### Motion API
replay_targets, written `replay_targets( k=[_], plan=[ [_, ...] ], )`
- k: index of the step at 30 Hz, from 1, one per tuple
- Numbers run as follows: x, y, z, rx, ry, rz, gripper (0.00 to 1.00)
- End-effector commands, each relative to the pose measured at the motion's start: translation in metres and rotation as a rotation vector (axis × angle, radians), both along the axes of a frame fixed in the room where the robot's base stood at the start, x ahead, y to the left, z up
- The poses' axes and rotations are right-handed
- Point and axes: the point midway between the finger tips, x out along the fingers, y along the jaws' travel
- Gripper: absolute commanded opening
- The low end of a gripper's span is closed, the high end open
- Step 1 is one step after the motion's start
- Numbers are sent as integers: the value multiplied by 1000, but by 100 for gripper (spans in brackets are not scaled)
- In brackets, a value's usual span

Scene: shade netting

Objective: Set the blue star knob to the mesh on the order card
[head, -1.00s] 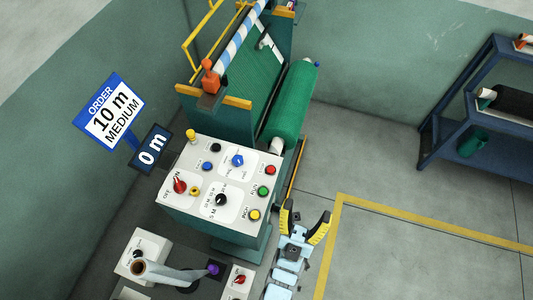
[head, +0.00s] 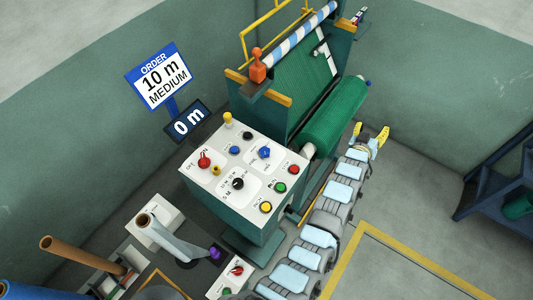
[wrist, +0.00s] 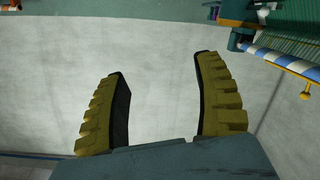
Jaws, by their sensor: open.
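The blue star knob (head: 265,152) sits on the upper right part of the white control panel (head: 221,208); its marks are too small to read. The order card (head: 161,78) reads "ORDER 10 m MEDIUM". My gripper (head: 371,133) is open and empty, beyond the panel and to the right of the green roll. In the wrist view my gripper (wrist: 163,100) shows two yellow ribbed fingers spread apart with nothing between them. The knob is not in the wrist view.
The panel also holds a red knob (head: 204,160), a black knob (head: 238,184) and several coloured buttons. The green netting roll (head: 334,115) lies behind the panel. A blue rack (head: 497,190) stands at the right.

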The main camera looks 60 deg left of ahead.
Motion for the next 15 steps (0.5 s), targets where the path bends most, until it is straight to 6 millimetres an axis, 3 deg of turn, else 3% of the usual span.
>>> replay_targets(
  k=[1, 8, 11, 15],
  plan=[
    [-1, 22, -1, -38, 45, 7, 68],
    [-21, 85, -14, -227, 282, -1, 68],
    [-41, 107, -14, -302, 389, -3, 68],
    [-84, 133, -14, -413, 551, 0, 68]
  ],
)
